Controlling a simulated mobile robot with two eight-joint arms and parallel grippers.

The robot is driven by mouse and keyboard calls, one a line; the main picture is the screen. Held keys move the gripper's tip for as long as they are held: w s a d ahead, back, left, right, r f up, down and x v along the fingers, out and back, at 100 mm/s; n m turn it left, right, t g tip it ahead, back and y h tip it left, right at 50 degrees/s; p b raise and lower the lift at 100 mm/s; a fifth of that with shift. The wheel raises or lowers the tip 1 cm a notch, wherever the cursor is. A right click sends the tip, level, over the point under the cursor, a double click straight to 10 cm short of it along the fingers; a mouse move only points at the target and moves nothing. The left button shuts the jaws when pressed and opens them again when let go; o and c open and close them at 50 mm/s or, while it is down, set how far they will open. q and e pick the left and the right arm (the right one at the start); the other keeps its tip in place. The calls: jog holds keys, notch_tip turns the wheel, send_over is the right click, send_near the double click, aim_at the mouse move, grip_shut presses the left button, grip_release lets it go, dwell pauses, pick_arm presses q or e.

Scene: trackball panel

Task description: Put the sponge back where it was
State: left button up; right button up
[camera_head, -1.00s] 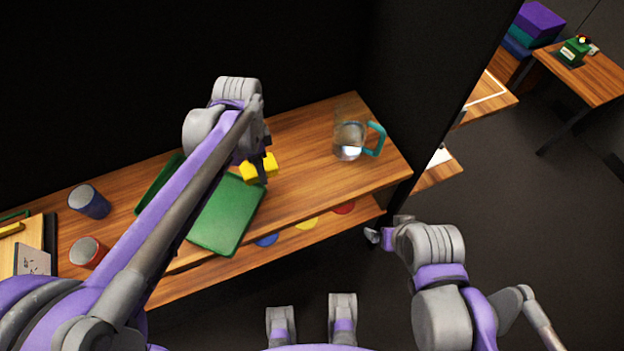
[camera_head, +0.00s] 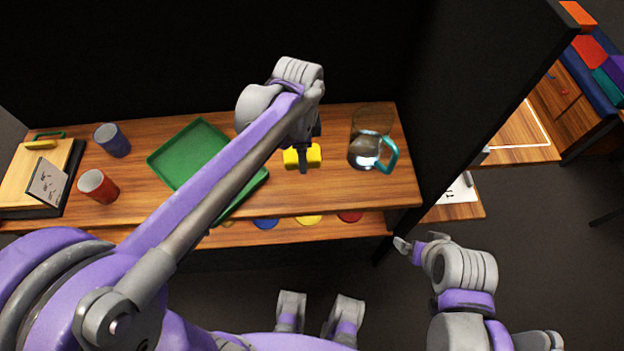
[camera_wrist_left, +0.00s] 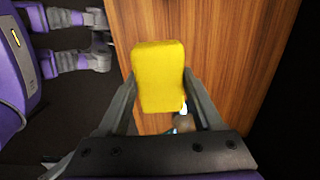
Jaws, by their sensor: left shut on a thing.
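The yellow sponge (camera_head: 314,156) is held in my left gripper (camera_head: 303,159), whose fingers are shut on its two sides. In the head view it is over the wooden shelf top, between the green tray (camera_head: 188,152) and the glass jug (camera_head: 364,150). The left wrist view also shows the sponge (camera_wrist_left: 158,75) between the fingers, with wood behind it. I cannot tell whether it touches the wood. My left arm hides part of the tray. My right gripper (camera_head: 409,247) is empty, low beside the shelf's right end; its finger opening is unclear.
The jug has a teal handle and stands just right of the sponge. A blue cup (camera_head: 113,141), a red cup (camera_head: 98,186) and a wooden board (camera_head: 35,172) are at the left. A dark partition (camera_head: 480,90) closes the right side. Coloured discs lie on the lower shelf.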

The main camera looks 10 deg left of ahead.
aim_at(303, 181)
pick_arm(q)
jog(key=shift+d+f, duration=0.1)
jog(key=shift+f, duration=0.15)
notch_tip(303, 181, down, 10)
jog(key=shift+r+b, duration=0.2)
jog(key=shift+b, duration=0.35)
jog(key=shift+f, duration=0.2)
jog(key=o, duration=1.4)
jog(key=shift+o, duration=0.2)
jog(key=shift+r, duration=0.15)
